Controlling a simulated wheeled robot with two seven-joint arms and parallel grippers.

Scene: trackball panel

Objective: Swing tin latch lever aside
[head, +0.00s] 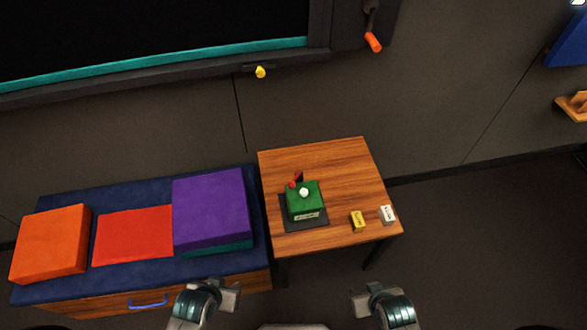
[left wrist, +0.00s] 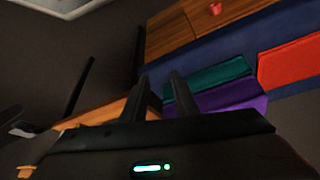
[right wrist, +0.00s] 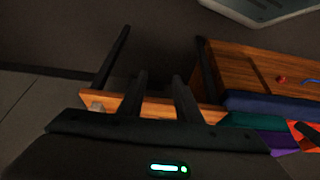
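A green tin (head: 312,208) sits on a dark mat (head: 288,222) on the small wooden table. A white knob or ball (head: 304,193) is on its top, and a small red lever (head: 295,180) stands at its back left. A pale label is on its front. My left gripper (head: 234,292) is in front of the table, to the lower left of the tin and apart from it. My right gripper (head: 366,296) is to the lower right, also apart. In the wrist views, the fingers of the left (left wrist: 164,82) and right (right wrist: 159,82) grippers are spread with nothing between them.
A yellow block (head: 357,221) and a white block (head: 387,214) stand on the table (head: 330,160) right of the tin. The table's back half is bare. Left is a bench (head: 130,189) with orange, red and purple cushions. A wall panel with a yellow knob (head: 260,72) is behind.

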